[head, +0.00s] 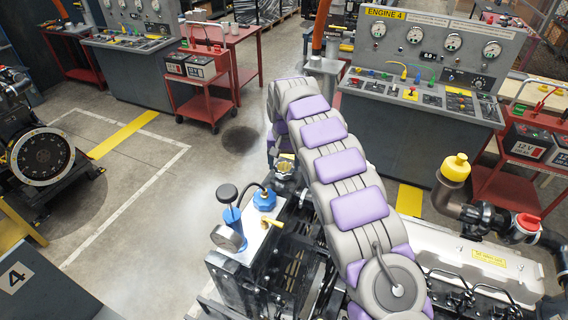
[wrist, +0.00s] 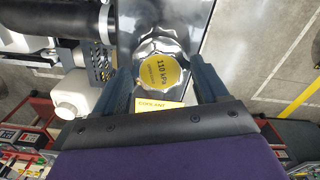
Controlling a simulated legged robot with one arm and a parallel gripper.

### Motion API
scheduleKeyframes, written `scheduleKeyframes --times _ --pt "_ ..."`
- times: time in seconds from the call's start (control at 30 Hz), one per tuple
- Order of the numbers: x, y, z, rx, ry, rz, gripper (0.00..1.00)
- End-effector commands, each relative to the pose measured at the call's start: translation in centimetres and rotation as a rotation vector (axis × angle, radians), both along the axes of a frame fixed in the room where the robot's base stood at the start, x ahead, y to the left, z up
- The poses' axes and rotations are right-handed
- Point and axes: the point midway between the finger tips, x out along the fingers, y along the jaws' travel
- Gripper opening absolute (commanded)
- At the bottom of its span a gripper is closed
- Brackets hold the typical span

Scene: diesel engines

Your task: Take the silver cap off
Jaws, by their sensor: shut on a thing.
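The silver cap (wrist: 160,72) has a scalloped silver rim and a round yellow label reading 110 kPa. It sits on a metallic body beside a yellow COOLANT label (wrist: 160,104). In the wrist view my gripper (wrist: 157,73) has one dark finger on each side of the cap and is shut on it. The cap looks seated on its neck, though the neck underneath is hidden. In the head view my arm arches over the engine and its far end is mostly hidden, so I cannot make out the grip there.
A yellow cap (head: 456,167) and a red cap (head: 527,222) are at the right. A thick black hose (wrist: 50,18) and white bottle (wrist: 72,100) lie left in the wrist view. Open floor (head: 150,200) is at left.

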Motion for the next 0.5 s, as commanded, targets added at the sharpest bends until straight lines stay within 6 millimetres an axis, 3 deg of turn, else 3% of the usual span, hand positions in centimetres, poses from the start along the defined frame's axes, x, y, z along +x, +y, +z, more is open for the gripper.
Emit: scheduleKeyframes --times 0.23,0.27,0.5 --pt "-0.26 -0.01 -0.60 -0.003 0.013 0.004 0.18" --pt "-0.25 -0.01 -0.60 -0.003 0.013 0.004 0.76" --pt "-0.38 -0.01 -0.21 -0.002 0.006 0.002 0.99"
